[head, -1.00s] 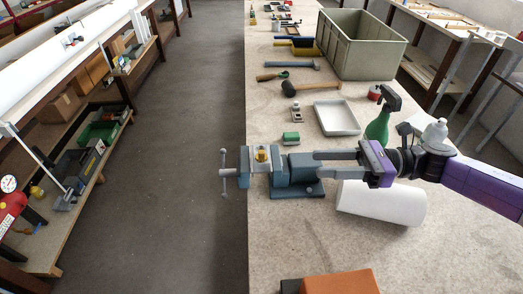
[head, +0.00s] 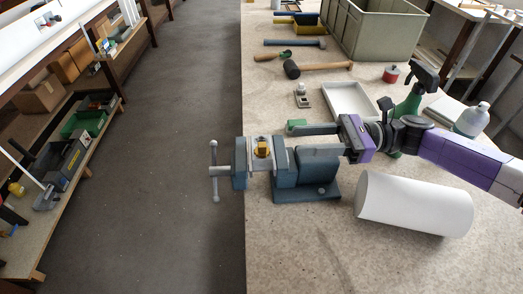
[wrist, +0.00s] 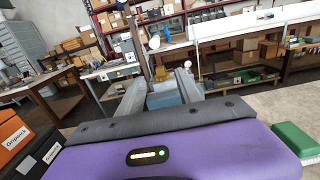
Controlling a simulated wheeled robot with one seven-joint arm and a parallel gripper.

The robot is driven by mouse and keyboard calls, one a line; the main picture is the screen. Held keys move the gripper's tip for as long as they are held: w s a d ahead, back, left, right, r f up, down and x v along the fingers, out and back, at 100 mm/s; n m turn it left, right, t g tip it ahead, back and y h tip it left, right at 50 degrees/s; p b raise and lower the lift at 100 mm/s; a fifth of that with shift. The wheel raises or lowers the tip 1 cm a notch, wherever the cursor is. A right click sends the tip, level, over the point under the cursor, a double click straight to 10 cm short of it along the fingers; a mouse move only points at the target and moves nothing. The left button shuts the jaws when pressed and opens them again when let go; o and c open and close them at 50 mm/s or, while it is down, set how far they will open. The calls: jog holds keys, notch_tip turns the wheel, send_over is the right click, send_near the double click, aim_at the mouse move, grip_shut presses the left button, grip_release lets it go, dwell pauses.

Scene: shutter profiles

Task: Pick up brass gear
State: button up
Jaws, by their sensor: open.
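The brass gear (head: 263,148) is a small yellow piece between the jaws of the blue-grey vise (head: 318,182) at the table's left edge. The vise seems to hold it, but its lower part is hidden. My gripper (head: 294,141) is open to the right of the gear, pointing left over the vise body and apart from the gear. In the wrist view, the two fingers stand apart with the blue vise (wrist: 163,98) between them.
A white roll (head: 415,204) lies just in front of my arm. A green block (head: 297,124) sits behind the fingers. A white tray (head: 350,101), a green spray bottle (head: 409,103) and a mallet (head: 292,69) lie farther back. The table's front middle is clear.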

aim_at(272, 157)
jog(key=shift+a+r+p, duration=0.1)
jog(key=shift+a+p, duration=0.25)
jog(key=shift+a, duration=0.55)
jog(key=a, duration=0.2)
jog(key=a+p, duration=0.1)
jog(key=a, duration=0.1)
jog(key=a+p, duration=0.1)
jog(key=a, duration=0.1)
jog(key=shift+s+f, duration=0.15)
jog(key=shift+f, duration=0.2)
grip_shut()
